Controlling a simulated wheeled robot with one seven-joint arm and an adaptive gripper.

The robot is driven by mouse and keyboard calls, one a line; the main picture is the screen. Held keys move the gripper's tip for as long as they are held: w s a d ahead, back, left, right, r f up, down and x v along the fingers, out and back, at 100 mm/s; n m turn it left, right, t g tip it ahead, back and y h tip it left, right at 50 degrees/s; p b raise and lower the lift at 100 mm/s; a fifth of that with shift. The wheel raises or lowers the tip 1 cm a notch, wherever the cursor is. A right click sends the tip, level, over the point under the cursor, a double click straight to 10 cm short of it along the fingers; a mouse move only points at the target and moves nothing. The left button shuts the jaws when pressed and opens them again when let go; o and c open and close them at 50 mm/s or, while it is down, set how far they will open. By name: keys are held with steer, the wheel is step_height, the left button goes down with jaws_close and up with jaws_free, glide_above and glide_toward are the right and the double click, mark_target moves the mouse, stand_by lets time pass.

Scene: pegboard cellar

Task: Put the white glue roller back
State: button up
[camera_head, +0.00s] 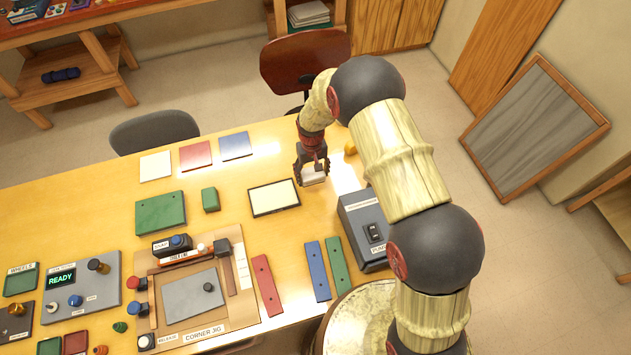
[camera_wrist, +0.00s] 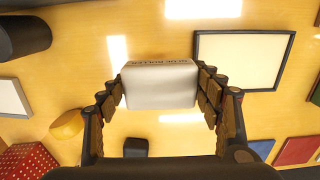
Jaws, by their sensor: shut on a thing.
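The white glue roller (camera_wrist: 160,86) is a white block with dark lettering along its edge, partly readable in the wrist view. My gripper (camera_wrist: 160,92) is shut on it, with one jointed finger against each side. In the head view my gripper (camera_head: 314,172) points down over the back part of the yellow table, and the white roller (camera_head: 313,179) shows at its fingertips. It is just right of and behind a black-framed pale pad (camera_head: 274,197). That pad (camera_wrist: 243,60) is also at the upper right in the wrist view, apart from the roller. Any gap under the roller is hard to tell.
A dark grey pump box (camera_head: 364,229) stands right of the pad. A small yellow object (camera_head: 350,149) lies near the gripper. Red, blue and green strips (camera_head: 318,270) and the corner jig (camera_head: 243,290) lie nearer. White, red and blue flat squares (camera_head: 195,155) lie left.

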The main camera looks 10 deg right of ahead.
steer(key=shift+w+d+f, duration=0.35)
steer(key=shift+d+f, duration=0.15)
steer(key=shift+f, duration=0.2)
steer(key=shift+w+d+f+b, duration=0.1)
steer(key=shift+f+b, duration=0.7)
steer(key=shift+f, duration=0.8)
steer(key=shift+f, duration=0.1)
steer(key=o, duration=1)
steer(key=shift+o, duration=0.6)
